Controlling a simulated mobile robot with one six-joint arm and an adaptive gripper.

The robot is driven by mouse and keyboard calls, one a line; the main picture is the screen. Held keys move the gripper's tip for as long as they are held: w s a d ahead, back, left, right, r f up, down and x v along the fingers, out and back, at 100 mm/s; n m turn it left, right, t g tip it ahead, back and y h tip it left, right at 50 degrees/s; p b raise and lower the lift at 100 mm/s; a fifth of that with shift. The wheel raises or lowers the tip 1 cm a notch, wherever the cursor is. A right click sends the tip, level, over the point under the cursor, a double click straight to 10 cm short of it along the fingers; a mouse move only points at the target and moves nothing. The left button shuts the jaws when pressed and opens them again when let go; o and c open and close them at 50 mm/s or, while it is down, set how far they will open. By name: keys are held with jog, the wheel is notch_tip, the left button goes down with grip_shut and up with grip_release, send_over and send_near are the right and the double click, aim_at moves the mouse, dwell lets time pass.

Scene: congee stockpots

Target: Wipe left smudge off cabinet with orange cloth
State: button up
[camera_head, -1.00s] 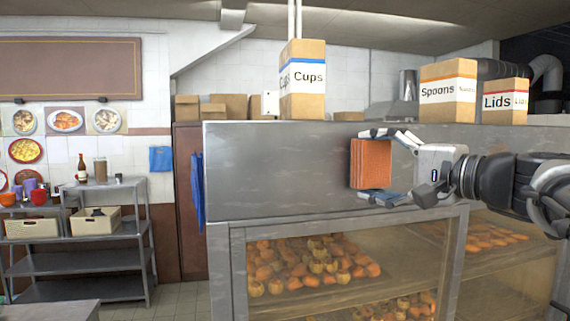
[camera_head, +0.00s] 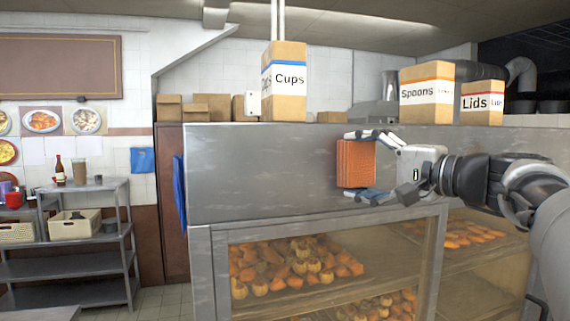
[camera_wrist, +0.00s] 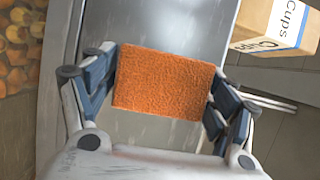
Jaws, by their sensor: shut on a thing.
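My gripper (camera_head: 366,165) is shut on the orange cloth (camera_head: 354,164), a folded textured block held between the upper and lower fingers. In the wrist view the cloth (camera_wrist: 162,82) spans the gap between both fingers. The cloth is in front of the right half of the steel upper panel of the cabinet (camera_head: 250,175); I cannot tell whether it touches. The panel shows only faint pale streaks, and I cannot make out a distinct left smudge. The panel directly behind the cloth is hidden.
Boxes marked Cups (camera_head: 285,85), Spoons (camera_head: 427,95) and Lids (camera_head: 482,103) stand on the cabinet top. Glass doors below show trays of food (camera_head: 300,262). A blue cloth (camera_head: 180,195) hangs at the cabinet's left edge. A metal shelf (camera_head: 85,245) stands at left.

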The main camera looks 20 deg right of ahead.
jog(key=shift+d, duration=1.2)
jog(key=shift+w, duration=0.1)
jog(key=shift+a, duration=0.1)
jog(key=shift+a+b, duration=0.8)
jog(key=shift+a, duration=1.15)
jog(key=shift+s+f+b, duration=0.1)
jog(key=shift+s+b, duration=0.35)
jog(key=shift+s, duration=0.15)
jog(key=shift+s+d+b, duration=0.1)
jog(key=shift+s+b, duration=0.55)
jog(key=shift+s, duration=1.7)
